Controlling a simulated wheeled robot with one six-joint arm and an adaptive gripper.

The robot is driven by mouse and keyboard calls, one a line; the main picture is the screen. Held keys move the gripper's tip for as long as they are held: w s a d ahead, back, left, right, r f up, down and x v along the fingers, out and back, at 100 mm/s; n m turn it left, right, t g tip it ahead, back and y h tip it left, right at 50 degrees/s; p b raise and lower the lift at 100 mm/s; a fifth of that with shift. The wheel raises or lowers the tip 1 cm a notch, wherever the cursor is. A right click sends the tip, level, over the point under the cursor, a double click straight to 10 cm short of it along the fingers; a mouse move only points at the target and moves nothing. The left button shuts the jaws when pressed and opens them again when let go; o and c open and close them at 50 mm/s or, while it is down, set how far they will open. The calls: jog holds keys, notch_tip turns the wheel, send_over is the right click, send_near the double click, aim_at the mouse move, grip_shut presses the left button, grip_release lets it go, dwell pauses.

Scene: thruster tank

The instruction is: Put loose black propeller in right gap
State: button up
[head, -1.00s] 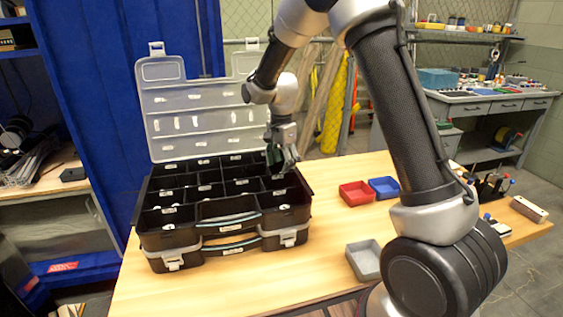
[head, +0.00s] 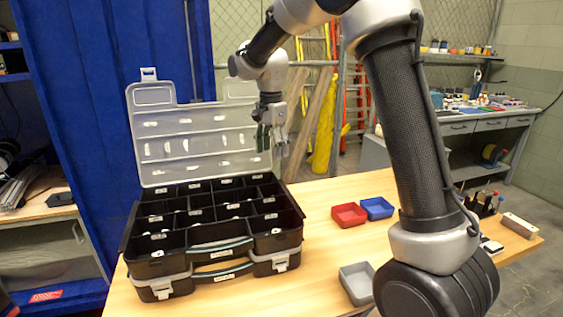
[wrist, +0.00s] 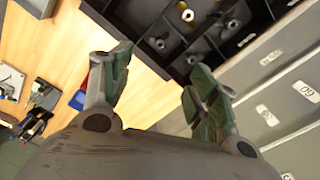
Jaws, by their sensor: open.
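I see no loose black propeller and no clear gap for one in either view. A black organizer case (head: 148,284) stands open on the table, its clear lid (head: 160,128) raised behind it. Its compartments show in the wrist view, with small metal fittings (wrist: 160,43) in some of them. My gripper (head: 273,147) is above the back right of the case, near the lid's right side. In the wrist view my gripper (wrist: 157,72) has its two green-padded fingers spread, with nothing held between them.
A red tray (head: 348,222), a blue tray (head: 378,215) and a grey tray (head: 345,277) sit right of the case on the wooden table (head: 240,300). A rack of tools (head: 485,206) stands at the table's right end. The table front is clear.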

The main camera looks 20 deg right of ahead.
jog(key=s+d+r+n+t, duration=0.1)
jog(key=s+d+r+n, duration=0.2)
jog(key=s+d+r, duration=0.35)
jog(key=s+d+r+n+t, duration=0.1)
jog(key=s+d+r+n, duration=0.2)
jog(key=s, duration=0.7)
jog(key=s+d+f+n+t, duration=0.1)
jog(key=s+d+n, duration=0.1)
jog(key=s, duration=0.6)
jog(key=s+d+f+n+t, duration=0.1)
jog(key=s+d+f+n, duration=0.1)
jog(key=s, duration=0.7)
jog(key=d+n, duration=0.1)
jog(key=n, duration=0.1)
jog(key=shift+f+n, duration=0.15)
jog(key=shift+n, duration=0.15)
